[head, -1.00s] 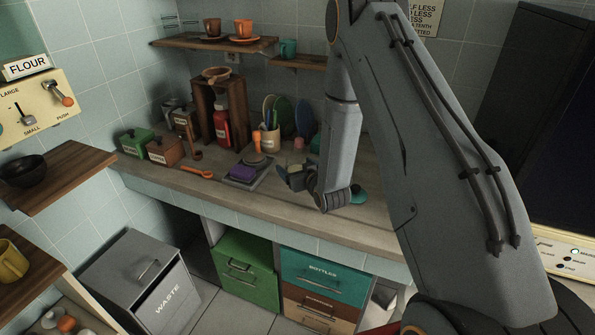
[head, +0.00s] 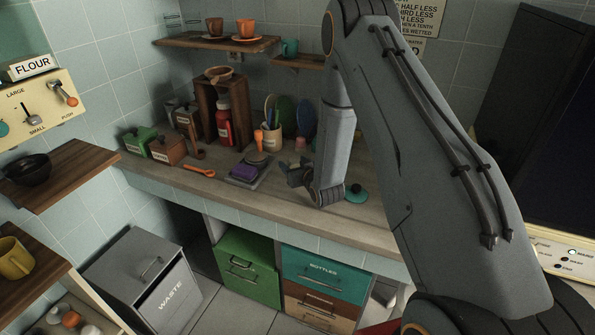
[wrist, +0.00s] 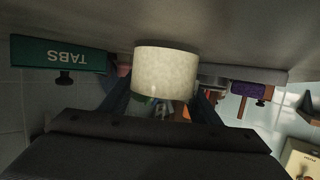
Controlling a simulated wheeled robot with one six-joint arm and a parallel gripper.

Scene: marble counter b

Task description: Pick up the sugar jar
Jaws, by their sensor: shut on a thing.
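My gripper (head: 299,175) is low over the marble counter, in front of the utensil crock. In the wrist view its fingers (wrist: 163,100) lie on both sides of a pale cream, speckled cylinder (wrist: 165,72) and are shut on it. I take this to be the sugar jar, but no label shows on it.
A teal lidded thing (head: 356,194) stands just right of my wrist. A teal box marked TABS (wrist: 60,54) shows in the wrist view. A purple sponge (head: 243,172) lies on a grey tray to the left. Green (head: 140,139) and brown (head: 168,149) canisters stand further left.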

